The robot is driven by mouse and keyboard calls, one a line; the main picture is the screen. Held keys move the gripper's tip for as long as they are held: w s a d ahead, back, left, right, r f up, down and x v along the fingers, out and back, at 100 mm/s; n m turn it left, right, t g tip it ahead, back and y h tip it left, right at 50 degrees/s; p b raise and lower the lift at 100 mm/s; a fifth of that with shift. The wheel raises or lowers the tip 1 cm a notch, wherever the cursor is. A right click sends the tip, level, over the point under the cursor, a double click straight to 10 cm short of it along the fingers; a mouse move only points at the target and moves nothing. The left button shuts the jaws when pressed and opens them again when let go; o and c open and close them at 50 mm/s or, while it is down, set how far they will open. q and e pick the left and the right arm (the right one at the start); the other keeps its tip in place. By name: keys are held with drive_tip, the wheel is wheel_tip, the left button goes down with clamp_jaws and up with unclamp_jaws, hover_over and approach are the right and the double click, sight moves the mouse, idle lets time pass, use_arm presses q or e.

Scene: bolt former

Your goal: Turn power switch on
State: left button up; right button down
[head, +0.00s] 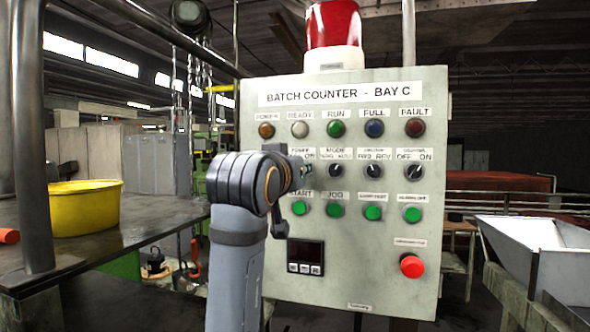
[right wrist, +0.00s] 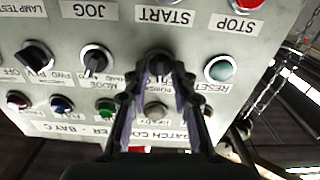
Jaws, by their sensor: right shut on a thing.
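The power switch (right wrist: 158,60) is a dark rotary knob on the grey control panel (head: 377,285). In the right wrist view, where the panel appears upside down, it sits between the fingertips of my right gripper (right wrist: 159,74). The gripper is shut on the knob, with one finger on each side. The fingers cover much of the knob and its label, so its pointer direction cannot be told. My left gripper is not in view.
Mode (head: 336,171), middle (head: 373,171) and far-right (head: 413,171) knobs sit right of the gripper. Green buttons, including start (head: 299,208), lie below, with a red button (head: 412,266) lower right. A yellow bowl (head: 85,207) stands on the left table.

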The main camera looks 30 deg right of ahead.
sight(301, 120)
drive_tip(key=m, duration=0.6)
drive_tip(key=shift+s+d+m, duration=0.1)
drive_tip(key=shift+m, duration=0.3)
idle(0.4)
drive_tip(key=c, duration=1.1)
unclamp_jaws()
wheel_tip(301, 120, up, 10)
drive_tip(key=shift+r, duration=0.1)
